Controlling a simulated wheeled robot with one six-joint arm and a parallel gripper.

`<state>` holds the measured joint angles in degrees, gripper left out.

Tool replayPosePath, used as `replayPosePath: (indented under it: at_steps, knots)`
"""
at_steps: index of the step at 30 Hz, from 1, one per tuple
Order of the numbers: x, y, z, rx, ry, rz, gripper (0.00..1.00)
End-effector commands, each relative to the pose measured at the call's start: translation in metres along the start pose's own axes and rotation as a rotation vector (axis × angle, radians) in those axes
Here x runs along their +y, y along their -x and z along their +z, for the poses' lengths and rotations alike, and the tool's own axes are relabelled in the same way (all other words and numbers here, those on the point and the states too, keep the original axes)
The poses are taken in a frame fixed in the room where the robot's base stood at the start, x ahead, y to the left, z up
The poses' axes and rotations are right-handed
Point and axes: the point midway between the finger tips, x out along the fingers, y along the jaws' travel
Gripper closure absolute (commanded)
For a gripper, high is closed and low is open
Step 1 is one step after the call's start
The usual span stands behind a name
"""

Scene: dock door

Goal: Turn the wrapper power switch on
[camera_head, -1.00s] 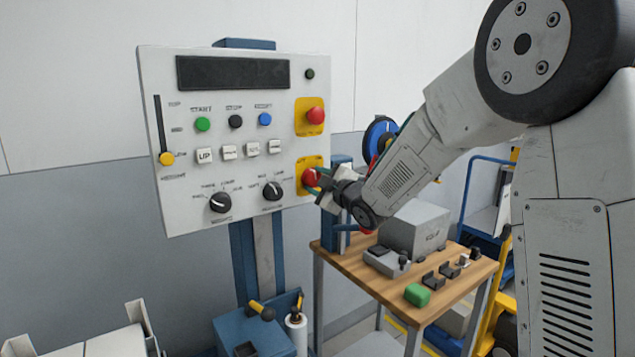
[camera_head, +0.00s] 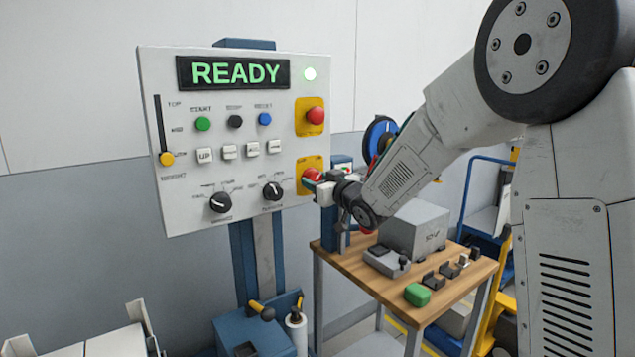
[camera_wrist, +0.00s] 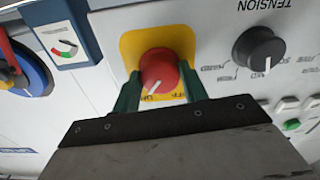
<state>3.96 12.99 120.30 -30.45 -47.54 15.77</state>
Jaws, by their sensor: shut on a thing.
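The wrapper's control panel (camera_head: 215,130) stands upright on a blue post; its display (camera_head: 233,73) reads READY in green and a small lamp (camera_head: 310,74) beside it glows. The power switch is the red rotary knob (camera_wrist: 158,72) on the lower yellow plate (camera_wrist: 131,42); in the head view the red knob (camera_head: 311,174) is partly hidden by my gripper. My gripper (camera_wrist: 159,88) has its green fingers on both sides of the knob and is shut on it. The knob's white mark points down and slightly left in the wrist view.
Another red button (camera_head: 315,116) sits on the upper yellow plate. The dark tension knob (camera_wrist: 259,48) is close beside the switch. A wooden bench (camera_head: 448,297) with a grey box (camera_head: 414,230) stands below my arm.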

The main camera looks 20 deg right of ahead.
Motion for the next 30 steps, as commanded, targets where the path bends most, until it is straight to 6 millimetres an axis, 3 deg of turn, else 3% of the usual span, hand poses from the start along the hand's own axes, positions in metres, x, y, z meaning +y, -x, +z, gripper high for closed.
replayPosePath:
  at_steps: [9,24,25,27,30]
  knots:
    - [0.0,-0.0001,0.0002,0.0,-0.103,0.0,0.8]
    - [0.0,-0.0001,0.0001,0.0,-0.119,0.0,0.8]
    - [0.0,-0.0001,0.0001,0.0,-0.119,0.0,0.51]
    - [0.0,-0.0001,0.0001,0.0,-0.119,0.0,0.35]
    - [0.0,-0.0001,0.0,0.0,-0.118,0.0,0.35]
